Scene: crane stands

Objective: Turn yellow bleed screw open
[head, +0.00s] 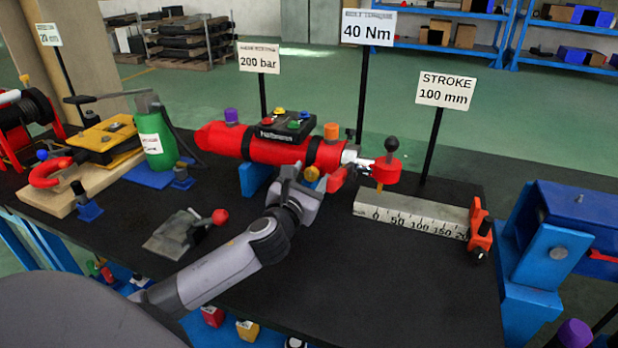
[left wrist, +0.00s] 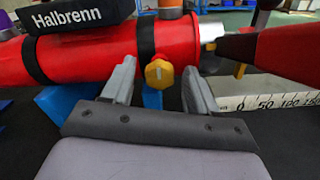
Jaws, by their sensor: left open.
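The yellow bleed screw (head: 312,173) sticks out low from the right end of the red cylinder (head: 278,150). In the left wrist view the screw (left wrist: 159,73) is a lobed knob with an upright pale mark, in front of the red cylinder (left wrist: 90,62). My left gripper (head: 307,179) is open; the wrist view shows its fingers (left wrist: 158,80) one on each side of the screw. My right gripper is in neither view.
A black control box (head: 285,127) marked Halbrenn sits on the cylinder. A blue support (head: 256,178) stands under it. A red rod end (head: 386,176) and a white stroke scale (head: 410,218) are to the right. A grey metal plate (head: 172,234) lies at left. The black bench front (head: 370,290) is clear.

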